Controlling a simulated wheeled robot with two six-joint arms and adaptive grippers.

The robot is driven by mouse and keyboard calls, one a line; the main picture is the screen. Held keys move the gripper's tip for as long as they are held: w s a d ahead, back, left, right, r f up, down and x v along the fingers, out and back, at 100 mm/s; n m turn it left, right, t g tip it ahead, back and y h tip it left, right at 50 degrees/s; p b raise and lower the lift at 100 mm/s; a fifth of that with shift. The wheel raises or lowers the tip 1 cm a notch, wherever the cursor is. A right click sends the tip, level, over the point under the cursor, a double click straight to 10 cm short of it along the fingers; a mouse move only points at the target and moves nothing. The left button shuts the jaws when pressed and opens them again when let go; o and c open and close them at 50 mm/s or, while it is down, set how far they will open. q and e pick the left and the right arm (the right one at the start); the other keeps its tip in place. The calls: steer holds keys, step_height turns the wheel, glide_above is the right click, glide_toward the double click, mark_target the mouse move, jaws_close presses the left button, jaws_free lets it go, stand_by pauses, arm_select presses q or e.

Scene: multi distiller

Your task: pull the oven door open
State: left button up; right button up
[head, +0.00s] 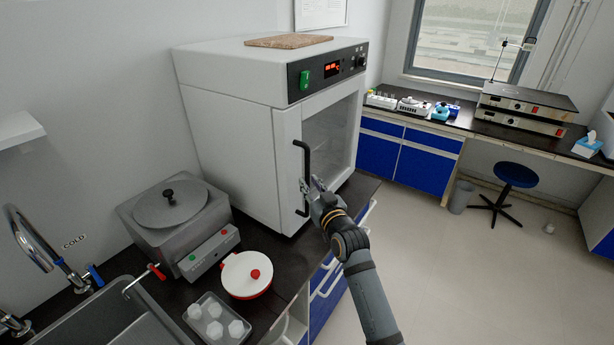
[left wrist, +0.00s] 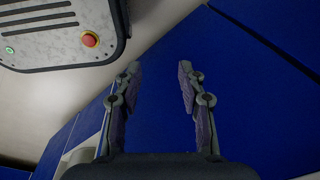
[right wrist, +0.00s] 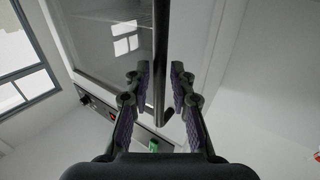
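The oven is a white box (head: 232,135) on the dark counter, with a glass-fronted door (head: 335,133). The door looks closed. A black vertical bar handle (head: 304,160) is on the door's left side; it also shows in the right wrist view (right wrist: 161,60). My right gripper (head: 313,186) is at the lower half of the handle. In the right wrist view the bar lies between its two fingers (right wrist: 160,78), with a small gap visible on each side. My left gripper (left wrist: 160,75) is open and empty, in front of blue cabinet panels; it is outside the head view.
A brown board (head: 288,41) lies on top. The floor right of the counter is clear near the oven.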

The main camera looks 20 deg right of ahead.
steer(key=shift+w+a, duration=0.1)
steer(key=shift+w, duration=1.3)
jaws_close()
